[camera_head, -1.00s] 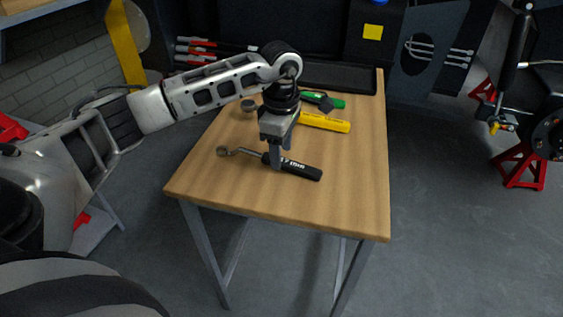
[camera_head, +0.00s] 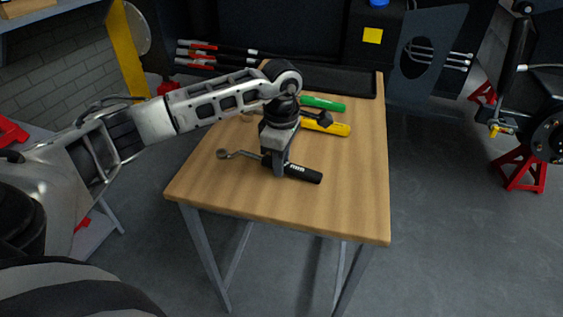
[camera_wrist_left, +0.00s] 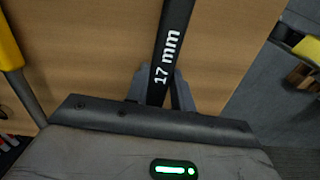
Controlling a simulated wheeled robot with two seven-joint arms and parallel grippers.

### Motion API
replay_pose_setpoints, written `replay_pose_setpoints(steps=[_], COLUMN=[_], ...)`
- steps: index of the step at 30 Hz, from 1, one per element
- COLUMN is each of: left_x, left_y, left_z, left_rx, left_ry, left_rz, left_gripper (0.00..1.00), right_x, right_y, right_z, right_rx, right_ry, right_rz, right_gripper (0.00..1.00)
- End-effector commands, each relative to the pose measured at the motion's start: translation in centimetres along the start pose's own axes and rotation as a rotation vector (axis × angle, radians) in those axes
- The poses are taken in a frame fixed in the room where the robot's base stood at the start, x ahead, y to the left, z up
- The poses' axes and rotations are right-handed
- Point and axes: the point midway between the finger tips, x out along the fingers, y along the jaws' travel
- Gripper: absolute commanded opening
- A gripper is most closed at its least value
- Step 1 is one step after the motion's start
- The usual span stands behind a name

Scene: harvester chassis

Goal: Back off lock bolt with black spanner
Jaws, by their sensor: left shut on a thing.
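The black spanner (camera_head: 303,173) lies on the wooden table (camera_head: 340,205), its metal ring end pointing left. In the left wrist view its black handle (camera_wrist_left: 172,42) is marked "17 mm". My left gripper (camera_head: 279,171) points down and is shut on the handle. In the left wrist view the fingers (camera_wrist_left: 162,88) sit on both sides of the handle. I cannot tell whether the spanner is lifted off the table. My right gripper is not in view. I cannot make out the lock bolt.
A yellow-handled tool (camera_head: 335,127) and a green-handled tool (camera_head: 323,103) lie behind my gripper. A black tray (camera_head: 340,79) sits at the table's far edge. A dark machine part on a red stand (camera_head: 524,168) is at the right. The table's front is clear.

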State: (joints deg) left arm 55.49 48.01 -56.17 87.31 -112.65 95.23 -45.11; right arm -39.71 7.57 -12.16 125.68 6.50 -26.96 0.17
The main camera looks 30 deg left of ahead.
Motion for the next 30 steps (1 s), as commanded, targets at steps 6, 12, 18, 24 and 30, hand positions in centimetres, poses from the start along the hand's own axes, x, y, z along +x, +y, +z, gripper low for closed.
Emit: replay_pose_setpoints(steps=[6,12,18,24,30], left_x=[-2.3,-6.2,-9.8,-11.7,-12.7], left_y=[0.1,-1.9,-5.5,-8.6,-10.3], left_z=[0.0,1.8,4.8,7.5,8.8], left_rx=[-0.001,0.006,0.010,0.006,0.002], left_ry=[-0.001,-0.003,-0.002,-0.001,0.000], left_rz=[0.007,0.007,0.005,0.004,0.001], left_gripper=[0.00,0.00,0.00,0.00,0.00], right_x=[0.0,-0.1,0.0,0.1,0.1], right_y=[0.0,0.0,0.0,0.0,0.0], right_z=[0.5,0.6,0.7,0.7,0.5], right_rx=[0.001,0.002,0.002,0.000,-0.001], right_ry=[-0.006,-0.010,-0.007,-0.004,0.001], right_rz=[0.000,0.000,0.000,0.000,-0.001], right_gripper=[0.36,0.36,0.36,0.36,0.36])
